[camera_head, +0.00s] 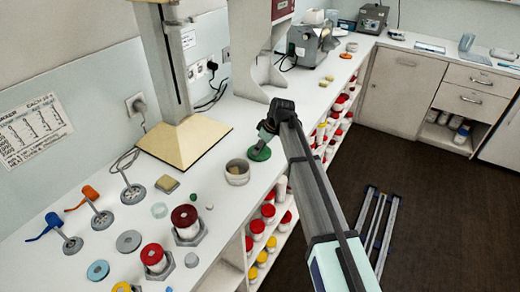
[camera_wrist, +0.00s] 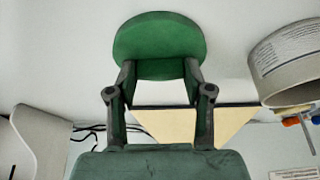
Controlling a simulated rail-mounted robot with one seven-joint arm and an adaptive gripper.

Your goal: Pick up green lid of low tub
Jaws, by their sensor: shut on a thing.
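The green lid (camera_head: 259,154) is a flat round disc beside the low tub, on or just above the white counter; I cannot tell if it touches. In the wrist view the green lid (camera_wrist: 160,38) is between my fingertips, its rim gripped. My gripper (camera_head: 266,136) is shut on it from above, and its two fingers also show in the wrist view (camera_wrist: 160,72). The low tub (camera_head: 237,174) is a pale, round, open container left of the lid in the head view. Its printed side shows at the right of the wrist view (camera_wrist: 290,62).
A tan-based stand (camera_head: 184,142) rises behind the tub. Red-capped jars (camera_head: 186,222), coloured-handled tools (camera_head: 90,208) and small discs lie on the near left counter. A pale machine (camera_head: 250,60) stands behind my gripper. Shelves of jars (camera_head: 268,214) are below the counter edge.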

